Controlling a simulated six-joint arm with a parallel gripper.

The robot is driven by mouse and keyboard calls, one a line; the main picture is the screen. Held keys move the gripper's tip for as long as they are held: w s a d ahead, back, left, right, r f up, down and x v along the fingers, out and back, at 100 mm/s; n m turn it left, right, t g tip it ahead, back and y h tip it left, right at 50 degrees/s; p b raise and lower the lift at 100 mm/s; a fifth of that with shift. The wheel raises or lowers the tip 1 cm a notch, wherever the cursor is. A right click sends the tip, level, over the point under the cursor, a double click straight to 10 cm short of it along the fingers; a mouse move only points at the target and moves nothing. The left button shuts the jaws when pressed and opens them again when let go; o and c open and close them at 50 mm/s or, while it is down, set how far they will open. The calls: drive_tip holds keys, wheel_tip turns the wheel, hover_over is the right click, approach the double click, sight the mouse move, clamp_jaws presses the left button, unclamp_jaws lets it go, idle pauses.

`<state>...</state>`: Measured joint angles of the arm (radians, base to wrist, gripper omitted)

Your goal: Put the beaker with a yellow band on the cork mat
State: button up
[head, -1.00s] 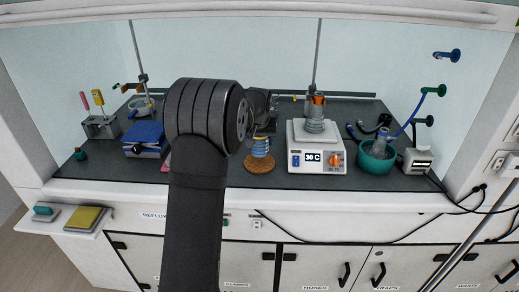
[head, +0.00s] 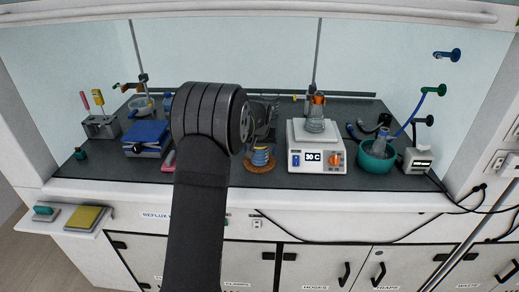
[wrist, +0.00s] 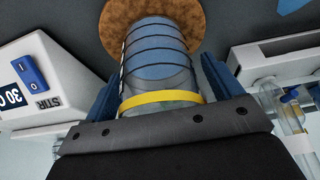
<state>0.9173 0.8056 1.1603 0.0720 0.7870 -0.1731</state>
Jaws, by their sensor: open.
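The beaker with a yellow band (wrist: 155,65) is clear with dark lines and bluish contents; its yellow band is at the end near my gripper. In the head view the beaker (head: 260,158) is on the round brown cork mat (head: 249,168), apparently upright. The cork mat (wrist: 118,14) also shows around the beaker's far end in the wrist view. My gripper (wrist: 159,80) is open, with one blue finger on each side of the beaker. Whether a finger still touches the glass is hard to tell. My arm hides most of the gripper in the head view.
A white hotplate (head: 316,160) reading 30 C, with a flask (head: 316,120) on top, stands right of the mat. A teal bowl (head: 377,162) is farther right. A blue lab jack (head: 146,136) stands left of my arm. The bench's front edge is close to the mat.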

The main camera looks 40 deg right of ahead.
drive_tip(key=v, duration=1.2)
drive_tip(key=shift+r, duration=0.15)
drive_tip(key=x, duration=1.2)
drive_tip(key=shift+r, duration=1.65)
drive_tip(key=shift+f, duration=0.15)
